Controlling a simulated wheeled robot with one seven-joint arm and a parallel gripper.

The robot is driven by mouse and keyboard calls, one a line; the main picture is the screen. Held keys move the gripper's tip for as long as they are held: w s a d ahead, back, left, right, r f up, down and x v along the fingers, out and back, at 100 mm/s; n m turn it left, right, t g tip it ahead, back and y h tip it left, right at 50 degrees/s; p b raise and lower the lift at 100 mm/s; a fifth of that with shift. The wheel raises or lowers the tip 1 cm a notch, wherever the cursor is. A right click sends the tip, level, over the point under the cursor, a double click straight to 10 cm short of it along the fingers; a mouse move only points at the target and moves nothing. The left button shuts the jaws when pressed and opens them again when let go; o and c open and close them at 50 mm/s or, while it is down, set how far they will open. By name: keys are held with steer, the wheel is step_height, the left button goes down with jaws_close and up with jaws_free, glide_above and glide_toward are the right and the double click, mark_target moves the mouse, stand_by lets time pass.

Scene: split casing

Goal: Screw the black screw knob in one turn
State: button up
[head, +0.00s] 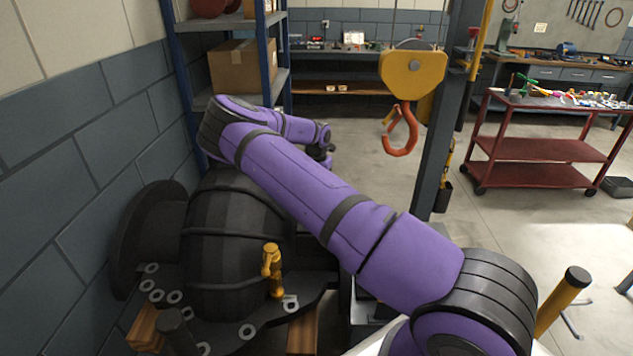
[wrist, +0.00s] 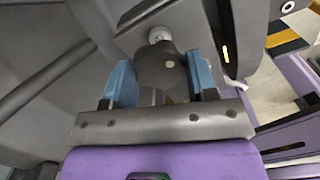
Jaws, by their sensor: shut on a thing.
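In the wrist view my gripper (wrist: 161,82) has its two blue fingers on either side of the black screw knob (wrist: 163,68). It is shut on the knob, whose dark rounded body fills the space between the fingers. A small light round part shows just beyond the knob. In the head view the split casing (head: 235,240) is a large black ribbed body at the lower left. My purple arm passes over and behind the casing and hides the knob and my fingers there.
A yellow fitting (head: 272,268) stands on the casing's flange. A crane hook (head: 402,130) hangs right of my arm. A blue shelf rack (head: 178,75) stands behind, and the wall is close on the left. A red cart (head: 540,150) stands right, with open floor around it.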

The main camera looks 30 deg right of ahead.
stand_by(0.6)
steer(key=o, duration=0.9)
step_height(320, 180, up, 11)
steer(key=shift+f, duration=0.15)
